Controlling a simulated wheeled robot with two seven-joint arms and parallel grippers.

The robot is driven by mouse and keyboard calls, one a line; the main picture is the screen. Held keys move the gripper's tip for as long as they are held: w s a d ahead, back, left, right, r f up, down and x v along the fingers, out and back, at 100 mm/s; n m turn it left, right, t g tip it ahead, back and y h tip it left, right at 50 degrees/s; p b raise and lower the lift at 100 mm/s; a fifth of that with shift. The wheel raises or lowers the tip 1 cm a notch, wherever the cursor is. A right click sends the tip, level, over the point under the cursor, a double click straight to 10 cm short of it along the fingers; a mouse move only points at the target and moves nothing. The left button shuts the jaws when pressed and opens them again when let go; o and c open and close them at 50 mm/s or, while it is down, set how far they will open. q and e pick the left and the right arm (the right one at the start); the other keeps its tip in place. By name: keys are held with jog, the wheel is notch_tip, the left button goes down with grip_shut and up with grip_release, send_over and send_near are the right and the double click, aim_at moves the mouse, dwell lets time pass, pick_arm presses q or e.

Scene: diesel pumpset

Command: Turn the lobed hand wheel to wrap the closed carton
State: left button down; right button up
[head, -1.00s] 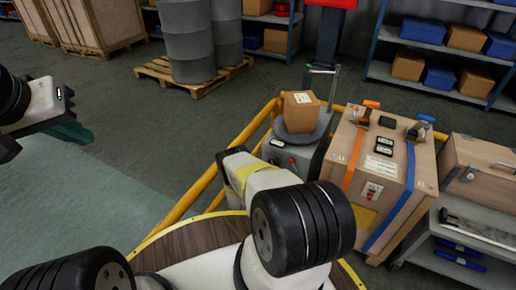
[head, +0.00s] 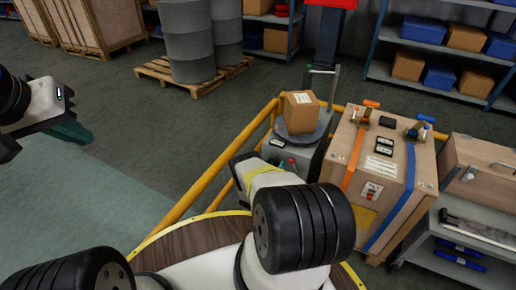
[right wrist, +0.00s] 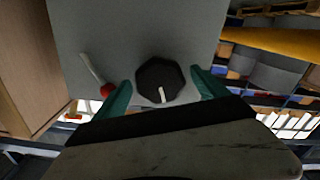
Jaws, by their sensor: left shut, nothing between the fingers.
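The closed carton (head: 299,112) stands on a dark round turntable (head: 295,136) on top of a grey machine (head: 308,156). The hand wheel (right wrist: 153,76), dark with a many-sided outline and a pale mark, is on a grey panel in the right wrist view. My right gripper (right wrist: 158,88) is open, with one green finger on each side of the wheel and visible gaps between. I cannot tell how deep the fingers reach. In the head view its fingers are hidden. My left gripper (head: 72,131) is shut and empty at the far left, away from the machine.
A red-ended lever (right wrist: 105,91) is just left of the left finger in the right wrist view. A wooden case (head: 385,175) with orange and blue straps stands right of the machine. A yellow rail (head: 205,185) runs along the left. Drums on a pallet (head: 185,75) are behind.

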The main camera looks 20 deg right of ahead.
jog(key=c, duration=1.2)
jog(key=shift+m, duration=0.4)
jog(key=m, duration=0.3)
jog(key=shift+m, duration=0.4)
jog(key=m, duration=0.3)
jog(key=shift+m, duration=0.3)
jog(key=m, duration=0.4)
jog(key=shift+m, duration=2.3)
